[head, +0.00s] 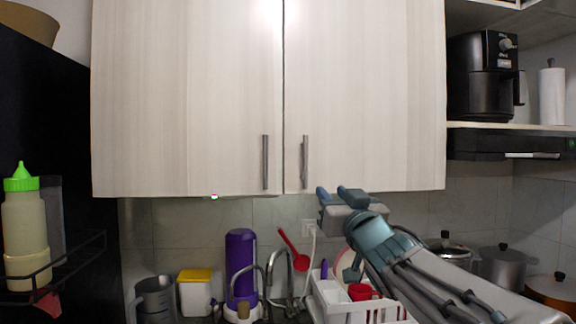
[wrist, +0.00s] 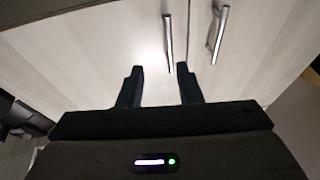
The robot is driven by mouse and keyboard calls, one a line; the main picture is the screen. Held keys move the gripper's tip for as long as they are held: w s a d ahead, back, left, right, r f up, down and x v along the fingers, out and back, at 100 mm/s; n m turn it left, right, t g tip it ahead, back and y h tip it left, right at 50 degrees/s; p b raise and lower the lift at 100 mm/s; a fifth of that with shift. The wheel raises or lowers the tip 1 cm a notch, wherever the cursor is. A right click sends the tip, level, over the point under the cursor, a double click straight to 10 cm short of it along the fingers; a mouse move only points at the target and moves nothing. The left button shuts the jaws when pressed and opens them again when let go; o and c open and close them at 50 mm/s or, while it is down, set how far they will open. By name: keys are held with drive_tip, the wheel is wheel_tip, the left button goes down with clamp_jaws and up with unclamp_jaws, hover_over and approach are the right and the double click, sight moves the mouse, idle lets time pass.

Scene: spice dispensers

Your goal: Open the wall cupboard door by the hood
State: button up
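The wall cupboard has two pale wood doors, and the right door (head: 365,95), on the hood's side, is closed. Its vertical metal bar handle (head: 304,162) is near the seam at its lower left. My gripper (head: 338,194) is open and empty, just below and right of that handle in the head view. In the wrist view, my gripper's two dark fingers (wrist: 159,84) are spread apart before the pale door, and a bar handle (wrist: 168,42) shows beyond them, not between them. A second handle (wrist: 217,33) is further right there; the left door's handle (head: 265,162) also shows in the head view.
The hood (head: 505,145) is right of the cupboard, with a black appliance (head: 482,75) on the shelf above. Below are a white dish rack (head: 335,300), a purple bottle (head: 241,265) and pots (head: 502,264). A dark unit stands at left. Space before the doors is clear.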

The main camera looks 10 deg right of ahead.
sight(306, 157)
drive_tip(key=shift+n+t+y, duration=0.3)
drive_tip(key=shift+n+y, duration=0.2)
drive_tip(key=shift+y, duration=0.1)
drive_tip(key=p+x, duration=0.1)
drive_tip(key=x, duration=0.3)
drive_tip(key=r+p+x, duration=0.1)
drive_tip(key=x, duration=0.4)
drive_tip(key=s+r+p+x, duration=0.1)
drive_tip(key=x, duration=0.4)
drive_tip(key=shift+w+a+r+p, duration=0.1)
drive_tip(key=shift+w+a+p, duration=0.15)
drive_tip(key=shift+a+p, duration=0.15)
clamp_jaws()
